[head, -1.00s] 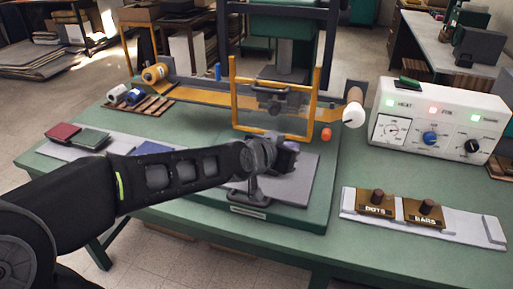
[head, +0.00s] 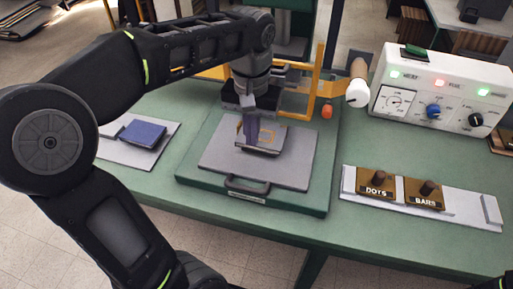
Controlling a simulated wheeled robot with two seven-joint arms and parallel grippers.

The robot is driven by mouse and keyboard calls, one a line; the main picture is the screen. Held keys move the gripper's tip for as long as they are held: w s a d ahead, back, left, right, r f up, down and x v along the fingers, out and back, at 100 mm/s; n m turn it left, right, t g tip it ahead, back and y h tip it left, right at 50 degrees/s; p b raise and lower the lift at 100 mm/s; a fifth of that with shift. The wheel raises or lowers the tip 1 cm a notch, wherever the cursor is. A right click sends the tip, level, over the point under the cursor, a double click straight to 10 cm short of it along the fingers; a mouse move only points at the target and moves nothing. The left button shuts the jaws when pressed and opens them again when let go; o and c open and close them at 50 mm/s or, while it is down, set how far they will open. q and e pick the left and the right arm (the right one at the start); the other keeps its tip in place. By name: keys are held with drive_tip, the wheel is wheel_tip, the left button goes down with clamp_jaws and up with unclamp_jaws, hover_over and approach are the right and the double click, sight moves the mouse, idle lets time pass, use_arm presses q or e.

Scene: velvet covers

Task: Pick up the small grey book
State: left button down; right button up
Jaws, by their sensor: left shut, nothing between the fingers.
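A small grey book (head: 270,144) with an orange square outline on its cover lies on the flat grey plate (head: 225,158) of the green press base. My left gripper (head: 250,140) points down at the left part of the book, its fingers shut with nothing between them. The fingers hide part of the cover; I cannot tell whether they touch it. My right gripper is not in view.
A blue book (head: 143,132) lies on a pale tray (head: 115,152) at left. The press's orange frame (head: 318,75) stands behind the plate. At right are a white control box (head: 440,85) and a rack (head: 455,212) with DOTS and BARS stamps. Green tabletop between is clear.

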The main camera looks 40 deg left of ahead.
sight(259, 146)
use_arm(q)
drive_tip(key=shift+f, duration=0.1)
wheel_tip(259, 146, down, 9)
drive_tip(key=shift+r, duration=0.1)
drive_tip(key=w, duration=0.1)
drive_tip(key=w+f, duration=0.1)
drive_tip(key=shift+w+a+p, duration=0.35)
drive_tip(key=shift+a+p, duration=0.05)
drive_tip(key=shift+w+a, duration=0.2)
drive_tip(key=shift+w, duration=0.35)
drive_tip(key=shift+w+a+p, duration=0.25)
drive_tip(key=shift+w+p, duration=0.05)
drive_tip(key=shift+w, duration=0.7)
drive_tip(key=shift+s, duration=0.15)
